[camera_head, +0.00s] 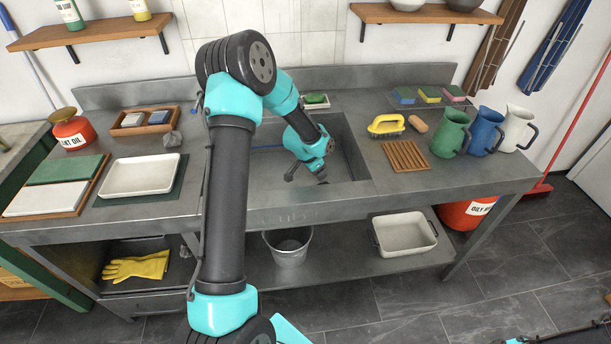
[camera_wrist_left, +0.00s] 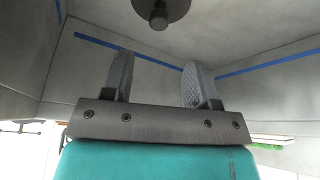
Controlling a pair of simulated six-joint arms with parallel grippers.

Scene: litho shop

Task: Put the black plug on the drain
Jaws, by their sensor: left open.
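My left gripper (camera_head: 306,176) reaches down into the sink (camera_head: 352,160). In the left wrist view its two grey fingers (camera_wrist_left: 158,82) are apart with nothing between them. A dark round disc with a short knob, seemingly the black plug (camera_wrist_left: 160,16), is at the top of that view, on the sink floor beyond the fingertips. The gripper is apart from it. I cannot tell whether the disc's wide part is the plug or the drain's rim. In the head view my left arm and gripper hide the plug and drain.
A yellow brush (camera_head: 386,125), a wooden rack (camera_head: 406,156) and jugs (camera_head: 450,134) stand right of the sink. A white tray (camera_head: 140,175) lies on the left. The sink walls surround my gripper closely. A dark and teal part shows at the bottom right edge.

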